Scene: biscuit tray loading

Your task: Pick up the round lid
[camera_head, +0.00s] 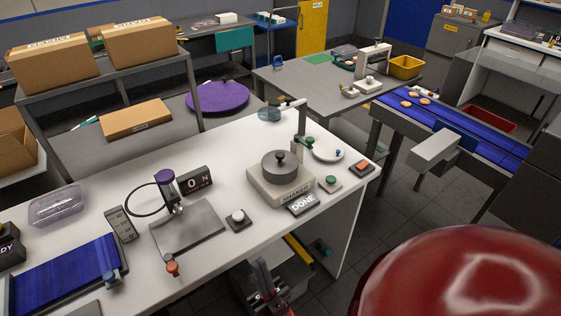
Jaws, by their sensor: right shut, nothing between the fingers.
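A round grey lid (280,168) with a black knob on top sits on a beige box-shaped base on the white table, right of the middle. What lies under the lid is hidden. My right gripper (264,268) is at the bottom middle, in front of the table's near edge and below the lid in the picture. It is shut and empty, and well apart from the lid. My left gripper is not in view.
A large glossy red rounded shape (450,285) covers the lower right.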

